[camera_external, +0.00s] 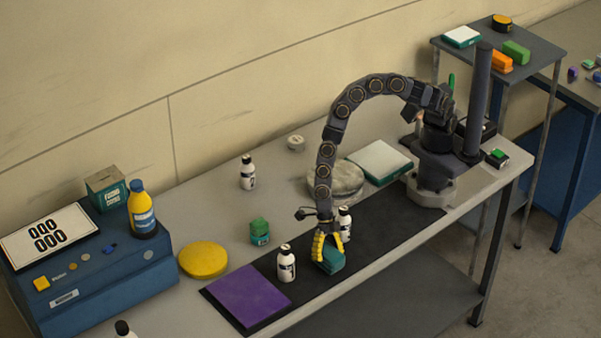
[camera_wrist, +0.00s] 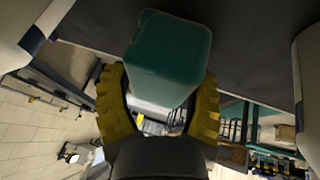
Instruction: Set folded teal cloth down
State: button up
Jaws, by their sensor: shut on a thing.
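The folded teal cloth (camera_external: 331,261) is between the yellow fingers of my gripper (camera_external: 327,247), low over the black mat (camera_external: 385,222). I cannot tell whether the cloth touches the mat. In the wrist view the teal cloth (camera_wrist: 168,60) is a rounded block, with the yellow fingers of my gripper (camera_wrist: 158,100) curved on both sides of it. The gripper is shut on it.
A purple cloth (camera_external: 248,295) lies at the mat's left end. A yellow round pad (camera_external: 204,260) and a small green block (camera_external: 260,230) sit left of the mat. A grey round pad (camera_external: 340,178) and a white-topped teal block (camera_external: 380,161) lie behind. The mat is clear toward my base.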

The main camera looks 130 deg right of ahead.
jog(key=shift+f, duration=0.3)
jog(key=shift+f, duration=0.15)
jog(key=o, duration=1.1)
jog(key=shift+c, duration=0.2)
